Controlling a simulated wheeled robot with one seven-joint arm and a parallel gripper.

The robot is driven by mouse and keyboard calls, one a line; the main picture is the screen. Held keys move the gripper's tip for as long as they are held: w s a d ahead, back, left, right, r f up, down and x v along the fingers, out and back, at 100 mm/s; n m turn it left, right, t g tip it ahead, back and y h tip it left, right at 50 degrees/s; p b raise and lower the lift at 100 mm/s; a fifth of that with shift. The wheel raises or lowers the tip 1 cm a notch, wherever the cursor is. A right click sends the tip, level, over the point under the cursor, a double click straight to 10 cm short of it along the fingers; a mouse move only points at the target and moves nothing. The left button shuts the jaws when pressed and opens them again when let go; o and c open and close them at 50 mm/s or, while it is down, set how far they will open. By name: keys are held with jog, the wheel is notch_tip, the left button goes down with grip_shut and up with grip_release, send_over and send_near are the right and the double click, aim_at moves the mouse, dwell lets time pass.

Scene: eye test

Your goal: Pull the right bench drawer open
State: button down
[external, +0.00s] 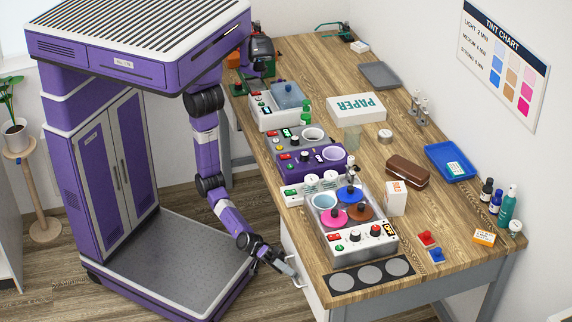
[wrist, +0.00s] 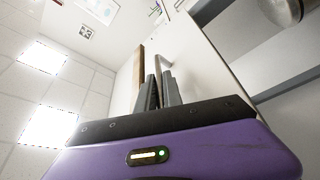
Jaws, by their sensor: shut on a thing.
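The right bench drawer shows a white front (external: 291,251) under the front edge of the wooden bench, low in the middle of the external view. Its pale metal bar handle (external: 298,281) is at my gripper (external: 284,268). In the wrist view, my gripper (wrist: 160,93) has its two grey fingers close together on the handle (wrist: 165,64), beside the white front (wrist: 205,72). The fingers hide part of the handle. I cannot tell how far the drawer stands out, and its inside is not visible.
The wooden bench top (external: 410,225) overhangs the drawer. On it stand a machine with coloured discs (external: 360,244), a purple warmer (external: 311,170), a paper box (external: 356,108) and a blue tray (external: 450,162). A dark mat with grey circles (external: 370,274) lies near the front edge.

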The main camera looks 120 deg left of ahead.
jog(key=s+d+p, duration=0.7)
jog(key=s+d, duration=0.9)
jog(key=shift+s+d+f, duration=0.15)
jog(key=shift+s+d, duration=0.15)
jog(key=shift+s, duration=0.1)
jog(key=c, duration=1.8)
grip_release()
jog(key=shift+o, duration=0.2)
jog(key=v, duration=0.7)
jog(key=shift+s, duration=0.35)
jog(key=shift+a, duration=0.15)
